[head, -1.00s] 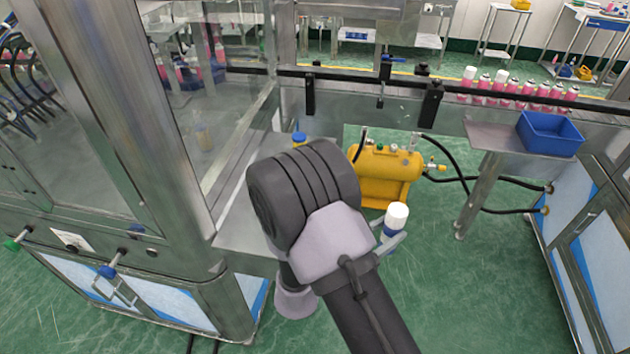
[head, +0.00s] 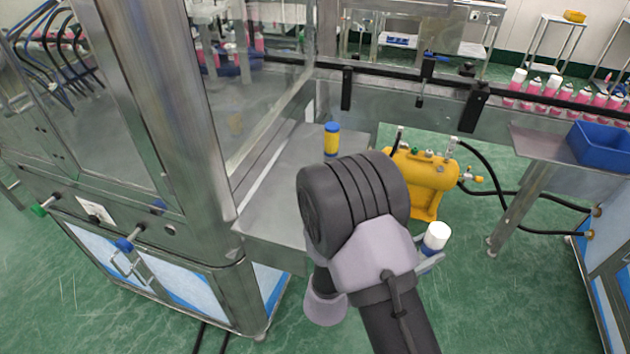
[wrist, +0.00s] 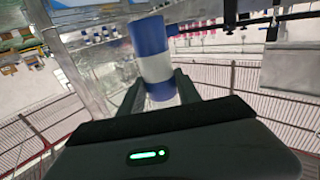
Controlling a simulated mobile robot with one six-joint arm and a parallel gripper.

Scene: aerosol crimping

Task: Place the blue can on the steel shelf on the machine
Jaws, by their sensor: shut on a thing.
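My gripper (wrist: 174,92) is shut on the blue can (wrist: 152,66), which has blue ends and a pale middle band in the wrist view. In the head view the can (head: 433,241) shows its white top and a bit of blue beside my arm; the rest is hidden. My gripper (head: 432,262) shows only partly there. The steel shelf (head: 270,215) juts from the machine (head: 165,130), left of my arm and the can. The held can is apart from the shelf.
A yellow can with a blue cap (head: 331,139) stands at the shelf's far end. A yellow compressor (head: 425,180) with hoses is on the floor behind my gripper. A blue bin (head: 600,145) sits on a stand at right. The near part of the shelf is bare.

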